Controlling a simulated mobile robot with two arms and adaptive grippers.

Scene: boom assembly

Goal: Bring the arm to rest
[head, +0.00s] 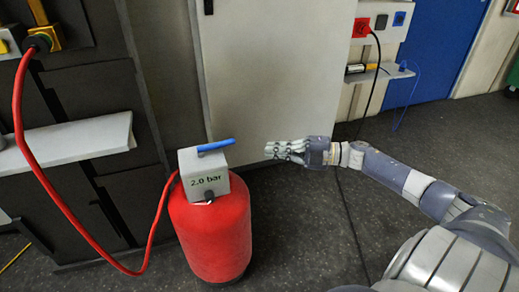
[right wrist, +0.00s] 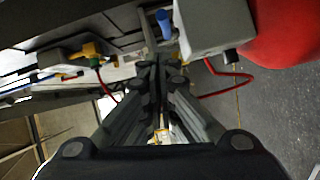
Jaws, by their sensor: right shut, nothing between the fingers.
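My right arm (head: 400,177) reaches in from the right, bent, with its forearm nearly level. My right gripper (head: 268,150) is shut and empty. It points left, just right of the grey box (head: 203,184) marked "2.0 bar" and its blue lever (head: 216,145), with a gap between. In the right wrist view, the shut fingers (right wrist: 160,72) meet in the middle, with the blue lever (right wrist: 163,24) and grey box (right wrist: 208,28) beyond them. My left gripper is not in view.
A red tank (head: 213,232) stands on the floor under the box. A red hose (head: 75,218) runs from it to a yellow fitting (head: 48,38). A pale cabinet door (head: 265,70) stands behind. A shelf (head: 377,73) and blue door (head: 440,45) are farther back. Dark floor (head: 310,215) lies open below my arm.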

